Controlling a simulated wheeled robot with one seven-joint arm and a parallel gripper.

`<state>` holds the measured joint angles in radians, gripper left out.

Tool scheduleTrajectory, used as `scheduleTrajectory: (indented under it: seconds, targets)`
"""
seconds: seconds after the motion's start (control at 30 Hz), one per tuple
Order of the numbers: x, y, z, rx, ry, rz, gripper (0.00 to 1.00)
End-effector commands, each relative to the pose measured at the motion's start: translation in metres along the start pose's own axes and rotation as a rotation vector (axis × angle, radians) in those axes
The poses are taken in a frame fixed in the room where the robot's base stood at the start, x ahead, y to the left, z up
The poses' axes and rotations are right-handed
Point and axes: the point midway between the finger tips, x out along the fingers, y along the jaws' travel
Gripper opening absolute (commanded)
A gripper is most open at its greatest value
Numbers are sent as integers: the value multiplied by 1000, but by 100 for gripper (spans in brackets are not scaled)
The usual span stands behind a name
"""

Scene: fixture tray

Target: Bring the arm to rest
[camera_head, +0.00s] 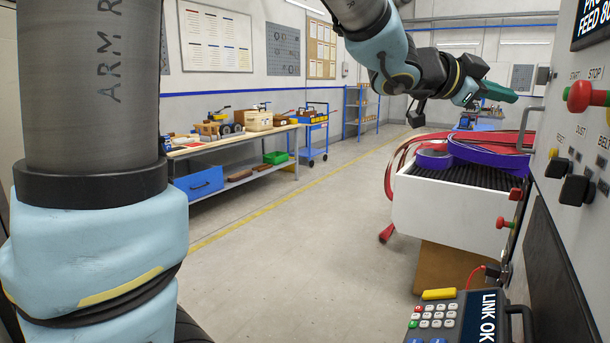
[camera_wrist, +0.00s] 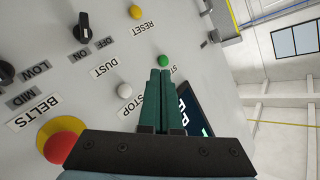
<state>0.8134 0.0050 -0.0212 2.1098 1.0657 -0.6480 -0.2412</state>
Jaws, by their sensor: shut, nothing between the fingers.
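My arm reaches across the top of the head view and ends in my gripper (camera_head: 500,92), held in the air above the white machine at the right. In the wrist view the two green fingers of my gripper (camera_wrist: 160,75) lie side by side, shut and empty. Their tips show close to a green button (camera_wrist: 163,61) on the grey control panel (camera_wrist: 60,85); I cannot tell whether they touch it.
The control panel (camera_head: 555,150) with a red knob (camera_head: 580,96) stands close at the right. A white machine (camera_head: 450,205) with purple parts on top is below my gripper. A workbench (camera_head: 235,140) lines the left wall. The floor between is clear.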

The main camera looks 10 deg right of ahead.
Motion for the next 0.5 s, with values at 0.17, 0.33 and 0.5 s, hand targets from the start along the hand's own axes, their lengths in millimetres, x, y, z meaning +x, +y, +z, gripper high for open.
scheduleTrajectory:
  seconds: [0.17,0.33,0.5]
  targets:
    - [-38,-39,94,-152,-239,-168,0]
    - [-106,-56,198,-356,-524,-339,0]
    - [-192,-39,286,-596,-805,-477,0]
